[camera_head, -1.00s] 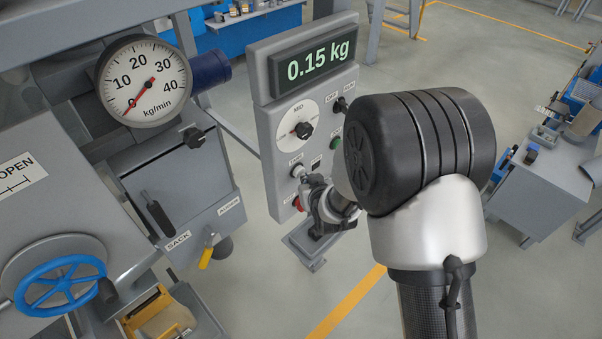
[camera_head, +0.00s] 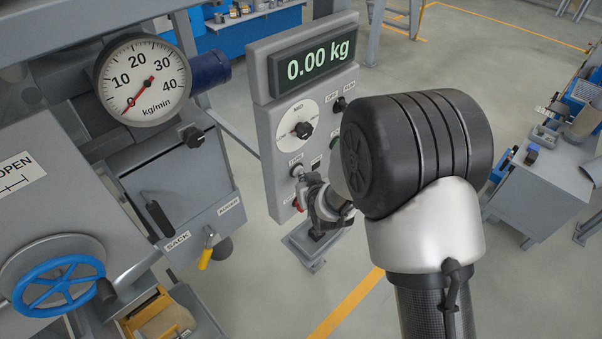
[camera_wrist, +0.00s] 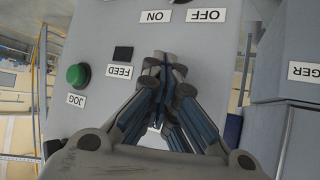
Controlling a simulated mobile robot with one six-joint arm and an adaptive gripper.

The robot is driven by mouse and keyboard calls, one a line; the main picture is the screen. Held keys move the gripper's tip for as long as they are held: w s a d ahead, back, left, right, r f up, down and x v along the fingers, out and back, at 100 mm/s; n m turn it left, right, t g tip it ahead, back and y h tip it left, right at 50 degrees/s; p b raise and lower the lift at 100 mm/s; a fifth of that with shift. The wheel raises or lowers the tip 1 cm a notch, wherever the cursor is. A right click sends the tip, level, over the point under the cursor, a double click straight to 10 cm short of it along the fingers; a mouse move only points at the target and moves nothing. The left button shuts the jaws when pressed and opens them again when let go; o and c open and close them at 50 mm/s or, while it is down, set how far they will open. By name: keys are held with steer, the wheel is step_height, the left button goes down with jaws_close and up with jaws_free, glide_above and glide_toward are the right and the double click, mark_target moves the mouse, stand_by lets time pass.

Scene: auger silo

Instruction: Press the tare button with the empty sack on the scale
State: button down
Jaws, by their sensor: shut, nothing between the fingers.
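The control panel (camera_head: 268,150) stands upright in the middle of the head view, and its display (camera_head: 312,62) reads 0.00 kg. A pale round button (camera_head: 297,170) sits low on the panel; its label is too small to read. My gripper (camera_head: 304,184) is at the panel's lower part, beside that button and a red one (camera_head: 298,206). In the wrist view my gripper (camera_wrist: 165,62) is shut and empty, its tips close against the panel face. The fingers hide what they touch; no tare label is readable. A tan item (camera_head: 165,322), possibly the sack, shows at the bottom left, partly cut off.
The wrist view shows a green JOG button (camera_wrist: 78,76) and a dark FEED window (camera_wrist: 123,54). Left of the panel are a kg/min dial (camera_head: 145,80), a blue handwheel (camera_head: 60,278) and a yellow-handled lever (camera_head: 206,255). Open floor lies behind the panel.

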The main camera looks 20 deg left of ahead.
stand_by(0.4)
steer(key=shift+s+d+b, duration=0.3)
steer(key=shift+s+d, duration=0.05)
steer(key=shift+d, duration=0.55)
steer(key=d, duration=0.1)
steer(key=s+d+b, duration=0.1)
steer(key=d, duration=0.1)
steer(key=s+d, duration=0.1)
steer(key=shift+d, duration=0.3)
steer(key=shift+w+r, duration=0.1)
